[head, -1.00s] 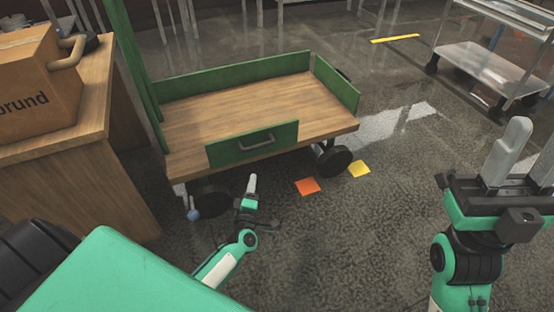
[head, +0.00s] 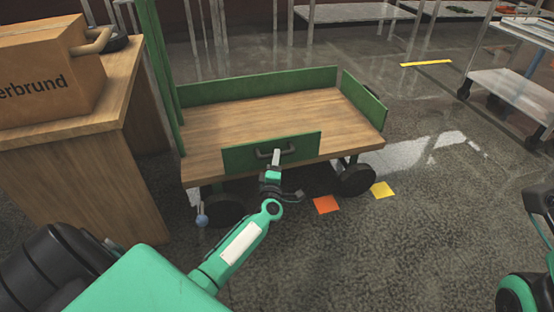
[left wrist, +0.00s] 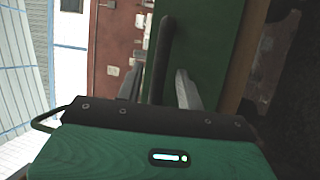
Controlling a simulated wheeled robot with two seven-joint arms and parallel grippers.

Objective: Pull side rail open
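The side rail (head: 240,159) is a green panel on the near side of a wooden-decked cart, standing upright at the deck edge. Its dark grey bar handle (head: 276,152) is at the panel's middle. My left gripper (head: 276,158) is at the handle, partly covering it and the panel. In the left wrist view my left gripper (left wrist: 158,88) has its two fingers apart, with the handle (left wrist: 162,55) running between them; a gap shows on each side. The rail (left wrist: 214,45) is behind. Only part of my right arm shows at the right edge; its fingers are out of frame.
The cart deck (head: 265,120) is empty, with green walls behind and at the right. A wooden counter (head: 100,180) with a cardboard box (head: 45,75) stands close at left. A metal trolley (head: 510,85) is at far right. Floor right of the cart is mostly clear.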

